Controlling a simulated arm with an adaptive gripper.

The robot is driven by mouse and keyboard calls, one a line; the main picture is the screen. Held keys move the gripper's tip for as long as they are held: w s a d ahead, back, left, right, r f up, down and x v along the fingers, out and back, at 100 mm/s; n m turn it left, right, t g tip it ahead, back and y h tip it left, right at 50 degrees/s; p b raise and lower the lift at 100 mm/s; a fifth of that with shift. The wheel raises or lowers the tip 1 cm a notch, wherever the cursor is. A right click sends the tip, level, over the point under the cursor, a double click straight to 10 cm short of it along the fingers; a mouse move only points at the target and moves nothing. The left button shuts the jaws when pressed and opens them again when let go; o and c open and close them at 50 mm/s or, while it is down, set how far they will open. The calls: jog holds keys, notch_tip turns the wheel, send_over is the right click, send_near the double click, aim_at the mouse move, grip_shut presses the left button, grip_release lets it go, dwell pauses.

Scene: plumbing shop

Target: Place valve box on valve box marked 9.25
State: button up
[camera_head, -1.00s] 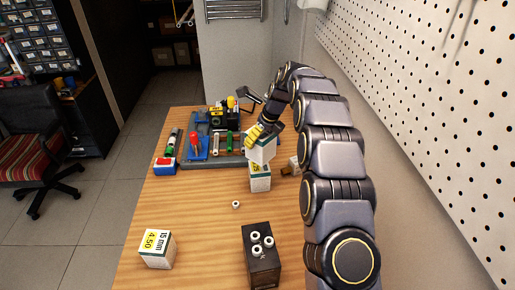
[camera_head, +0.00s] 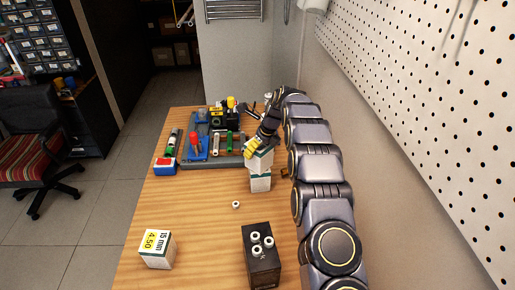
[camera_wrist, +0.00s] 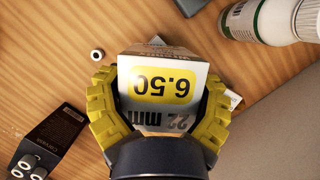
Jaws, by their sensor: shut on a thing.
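My gripper (camera_wrist: 160,108) is shut on a white valve box (camera_wrist: 165,85) with a yellow 6.50 label and 22 mm print. In the head view this held box (camera_head: 261,160) is directly above another white and green valve box (camera_head: 260,183) standing on the table. The held box covers the lower box's top, so its mark cannot be read. The two look very close, but I cannot tell whether they touch. In the wrist view the held box hides most of what is below it.
A 4.50 valve box (camera_head: 157,249) stands at the front left of the wooden table (camera_head: 205,215). A dark box with white rings (camera_head: 262,262) is at the front. A small white ring (camera_head: 236,205) lies between. A grey tool tray (camera_head: 185,164) is behind. A bottle (camera_wrist: 262,20) shows in the wrist view.

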jog(key=o, duration=1.1)
jog(key=v, duration=1.2)
jog(key=s+a+r+n+g, duration=0.1)
jog(key=s+r+n, duration=0.45)
jog(key=s, duration=0.35)
jog(key=s+d+n+g+h, duration=0.1)
jog(key=s+n+g, duration=0.1)
jog(key=s+n, duration=0.8)
jog(key=s+d+n+g+h, duration=0.1)
jog(key=s+n, duration=1)
jog(key=s, duration=1.7)
jog(key=shift+s+d+f+g+h, duration=0.2)
jog(key=shift+d+g+h, duration=0.25)
jog(key=shift+d, duration=0.25)
jog(key=shift+w+n, duration=0.1)
jog(key=shift+n, duration=0.15)
